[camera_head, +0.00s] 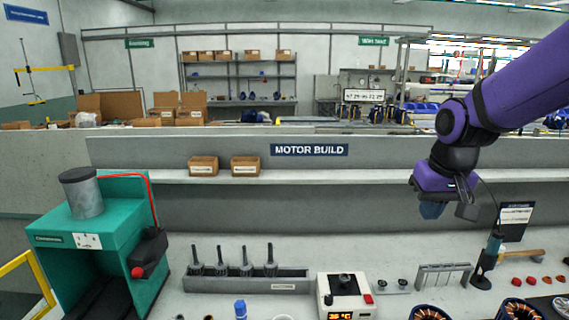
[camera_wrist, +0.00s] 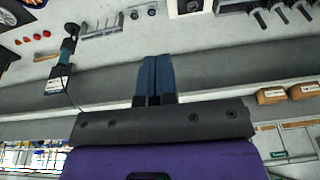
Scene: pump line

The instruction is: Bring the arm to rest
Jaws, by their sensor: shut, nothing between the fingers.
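My gripper (camera_head: 432,210) hangs from my purple arm at the right of the head view, above the grey workbench (camera_head: 240,240) and in front of its back panel. It is apart from the bench and its items. In the wrist view, the two blue fingers (camera_wrist: 155,62) lie together with nothing between them.
A green machine (camera_head: 70,245) with a grey cylinder stands at the left. A rack of shafts (camera_head: 246,284), a heater box (camera_head: 345,298), a grey slotted holder (camera_head: 443,275) and an upright teal tool (camera_head: 488,260) stand on the bench. Two cartons (camera_head: 203,166) sit on the shelf.

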